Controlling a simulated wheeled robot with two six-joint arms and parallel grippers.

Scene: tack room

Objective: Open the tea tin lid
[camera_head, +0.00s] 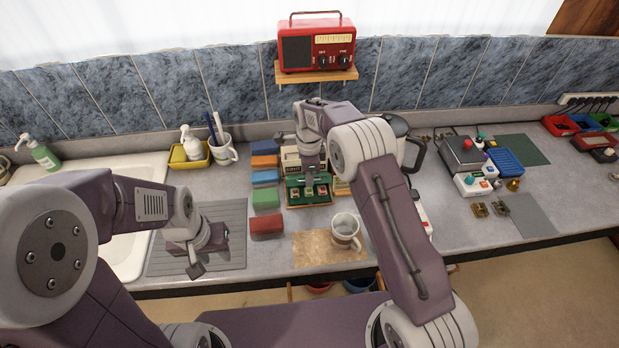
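A green box with small compartments (294,195), which looks like the tea tin, stands on the counter in the middle. Small red and pale items show inside its front part. A cream-and-green panel (290,157) stands behind it; I cannot tell whether this is its raised lid. My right gripper (311,166) points down at the back of the box and hides part of it. I cannot tell whether it touches the box or what lies between its fingers. My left gripper (208,256) hangs empty over the grey draining mat, its fingers apart.
Coloured packets (266,198) stand in a row just left of the box. A mug (345,230) stands on a cork mat (310,249) in front. A kettle (398,128) is partly behind my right arm.

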